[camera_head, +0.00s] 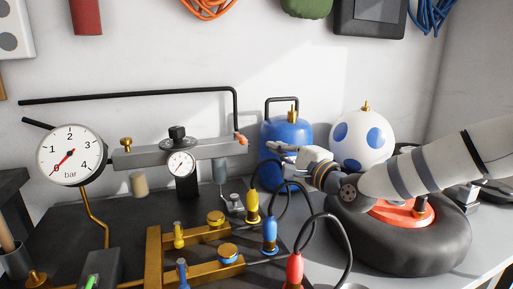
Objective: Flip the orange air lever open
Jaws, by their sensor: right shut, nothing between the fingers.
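The small orange lever (241,139) sits at the right end of the grey air manifold (205,150), just below the bend of a black pipe. My right gripper (273,147) is shut and empty. It comes in from the right and points left, with its fingertips a short way right of the lever and slightly lower, apart from it in the picture. It covers part of the blue tank (288,131) behind it. How far the fingertips are from the lever in depth I cannot tell. My left gripper is not in view.
A large gauge (71,155) stands at the left and a small gauge (181,164) under the manifold. Brass blocks with yellow, blue and red connectors and black hoses fill the front. A black tyre (430,252) lies under my right arm, with a blue-spotted white ball (346,131) behind.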

